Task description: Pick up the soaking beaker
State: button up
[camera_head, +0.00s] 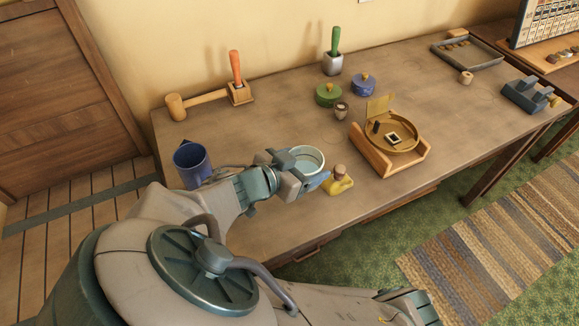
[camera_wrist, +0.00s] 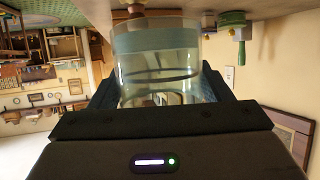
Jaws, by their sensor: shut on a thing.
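The soaking beaker is a clear round glass vessel with pale bluish liquid in it. In the head view the beaker (camera_head: 307,158) is near the front edge of the table, with its rim facing up. My gripper (camera_head: 318,180) is shut on it, partly hiding its front and lower side. In the wrist view the beaker (camera_wrist: 158,62) fills the space between the two dark fingers (camera_wrist: 160,90), which press on either side. I cannot tell whether its base touches the table.
A yellow bottle (camera_head: 340,184) stands close right of the beaker. A blue mug (camera_head: 191,163) is left of my wrist. A brass dish on a wooden stand (camera_head: 392,160) is to the right, and green (camera_head: 328,95) and blue (camera_head: 363,85) lidded pots are behind. Bare tabletop lies between.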

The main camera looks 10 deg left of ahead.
jog(key=shift+w+d+r+p, duration=0.1)
jog(key=shift+d+r, duration=0.35)
jog(key=shift+d, duration=0.35)
jog(key=shift+w+d+r+p, duration=0.15)
jog(key=shift+d+r, duration=0.35)
jog(key=shift+d, duration=0.25)
jog(key=shift+s+d+r+p, duration=0.1)
jog(key=shift+d+r, duration=0.35)
jog(key=shift+d, duration=0.35)
jog(key=shift+r, duration=0.1)
